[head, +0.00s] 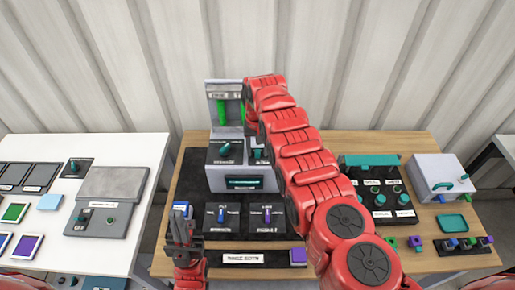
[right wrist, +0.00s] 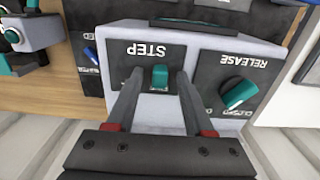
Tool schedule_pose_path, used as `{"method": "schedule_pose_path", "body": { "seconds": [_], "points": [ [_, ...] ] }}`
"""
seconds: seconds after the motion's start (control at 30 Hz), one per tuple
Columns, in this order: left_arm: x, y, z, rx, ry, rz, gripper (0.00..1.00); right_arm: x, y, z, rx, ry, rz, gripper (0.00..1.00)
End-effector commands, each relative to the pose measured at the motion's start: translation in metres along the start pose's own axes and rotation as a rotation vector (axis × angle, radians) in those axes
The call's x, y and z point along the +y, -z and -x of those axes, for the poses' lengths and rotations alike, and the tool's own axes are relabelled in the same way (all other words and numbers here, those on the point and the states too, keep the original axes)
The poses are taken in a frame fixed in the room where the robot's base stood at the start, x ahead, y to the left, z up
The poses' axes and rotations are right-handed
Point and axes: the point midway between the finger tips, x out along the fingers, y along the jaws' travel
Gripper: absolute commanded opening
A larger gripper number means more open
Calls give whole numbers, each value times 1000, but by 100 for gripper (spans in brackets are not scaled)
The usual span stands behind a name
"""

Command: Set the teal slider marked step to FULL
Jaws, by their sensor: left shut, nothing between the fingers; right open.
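The teal slider (right wrist: 160,76) sits in a short slot on a dark panel lettered STEP (right wrist: 145,50), which appears upside down in the right wrist view. In the head view the slider (head: 258,154) is partly hidden by my right arm. My right gripper (right wrist: 160,88) is open, with one finger on each side of the slider. I cannot tell whether either finger touches it. No FULL mark is readable. My left gripper (head: 182,228) is shut and empty at the lower left, near the workbench's front left.
Beside the slider is a teal RELEASE knob (right wrist: 238,92). A dark panel of teal knobs (head: 375,185) and a white box (head: 440,178) are to the right.

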Motion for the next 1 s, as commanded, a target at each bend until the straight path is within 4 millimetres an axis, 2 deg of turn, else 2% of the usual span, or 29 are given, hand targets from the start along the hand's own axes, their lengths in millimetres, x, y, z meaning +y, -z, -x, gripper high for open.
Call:
{"method": "schedule_pose_path", "body": {
  "seconds": [0.13, 0.4, 0.43, 1.0],
  "points": [
    [0, 0, 0, 0, 0, 0, 0, 0, 0, 0, 0, 0, 0, 51],
    [0, 0, 0, 0, 0, 0, 0, 0, 0, 0, 0, 0, -1, 2],
    [0, 0, 0, 0, 0, 0, 0, 0, 0, 0, 1, 0, -1, 0],
    [0, 0, 0, 0, 0, 0, 0, 0, 0, 0, 1, 0, -1, 0]
  ]
}}
